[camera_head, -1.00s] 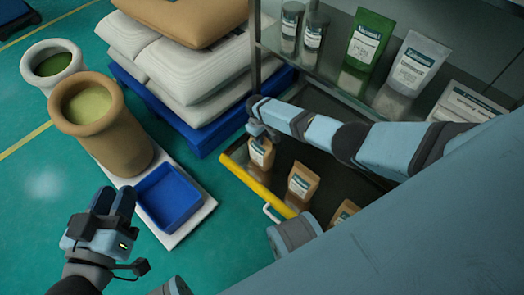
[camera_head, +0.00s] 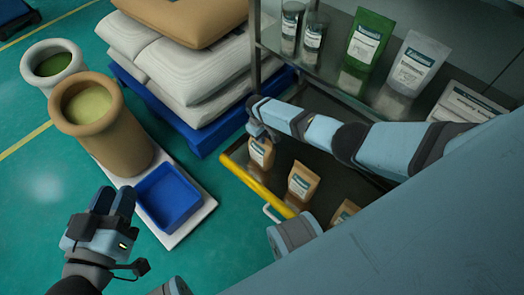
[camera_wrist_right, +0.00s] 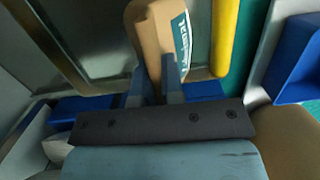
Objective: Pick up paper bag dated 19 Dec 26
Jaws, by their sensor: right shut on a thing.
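Three brown paper bags with dark and white labels stand in a row on the lower shelf: a far one (camera_head: 261,152), a middle one (camera_head: 303,181) and a near one (camera_head: 343,212), partly hidden. The dates are too small to read. My right gripper (camera_head: 262,132) is at the top of the far bag. In the right wrist view, its fingers (camera_wrist_right: 155,82) are shut on that paper bag (camera_wrist_right: 150,32), whose label is only partly seen. My left gripper (camera_head: 114,200) is over the floor at the lower left, away from the bags; whether its fingers are apart is unclear.
A yellow bar (camera_head: 256,187) edges the lower shelf. The upper shelf holds jars (camera_head: 312,38), a green pouch (camera_head: 367,40) and a silver pouch (camera_head: 417,62). A blue tray (camera_head: 168,196), filled tubs (camera_head: 100,125) and stacked sacks (camera_head: 195,70) stand to the left.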

